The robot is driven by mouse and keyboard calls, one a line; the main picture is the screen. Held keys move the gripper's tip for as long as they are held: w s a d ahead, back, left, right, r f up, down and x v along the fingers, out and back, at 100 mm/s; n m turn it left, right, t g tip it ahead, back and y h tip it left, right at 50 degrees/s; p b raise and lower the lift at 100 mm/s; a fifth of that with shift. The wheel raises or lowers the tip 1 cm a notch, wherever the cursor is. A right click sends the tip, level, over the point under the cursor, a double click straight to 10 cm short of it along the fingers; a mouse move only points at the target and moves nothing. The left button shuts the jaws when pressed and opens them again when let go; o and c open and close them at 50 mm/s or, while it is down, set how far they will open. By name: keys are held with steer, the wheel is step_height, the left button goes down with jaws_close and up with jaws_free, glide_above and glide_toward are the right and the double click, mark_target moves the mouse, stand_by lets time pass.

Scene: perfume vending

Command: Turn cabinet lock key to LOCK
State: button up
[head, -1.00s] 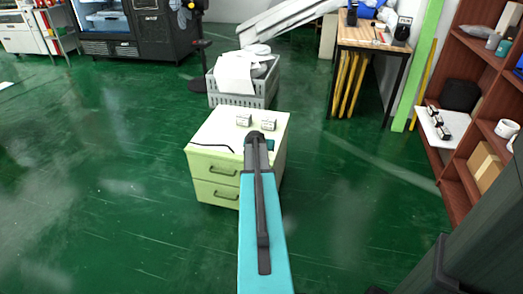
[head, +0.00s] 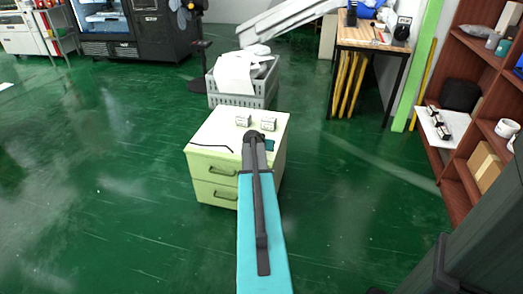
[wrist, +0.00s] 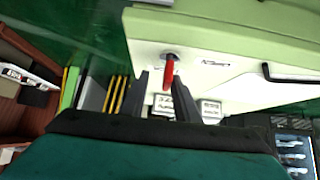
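A pale green two-drawer cabinet (head: 215,165) stands on the floor ahead of me; it fills much of the wrist view (wrist: 235,50). In the wrist view a red key (wrist: 169,72) sits in a round lock (wrist: 170,57) on its pale surface. Small dark markings (wrist: 215,63) lie to the right of the lock, too small to read. My gripper (wrist: 165,78) is open, with one dark finger on each side of the key; I cannot tell whether either touches it. In the head view my arm hides the key and lock.
Two small white boxes (head: 243,120) (head: 268,124) stand on the cabinet top, near a bent black rod (head: 210,146). A grey crate (head: 243,96) stands behind the cabinet. A brown shelf (head: 455,180) is at the right. The green floor (head: 90,200) at the left is clear.

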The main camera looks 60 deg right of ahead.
steer(key=shift+w+a, duration=0.1)
steer(key=shift+w, duration=0.05)
steer(key=shift+a+r, duration=0.35)
steer(key=p+v, duration=0.1)
steer(key=v, duration=1.1)
steer(key=shift+s+a+r+p, duration=0.25)
steer(key=shift+s+r+p, duration=0.05)
steer(key=shift+p, duration=0.1)
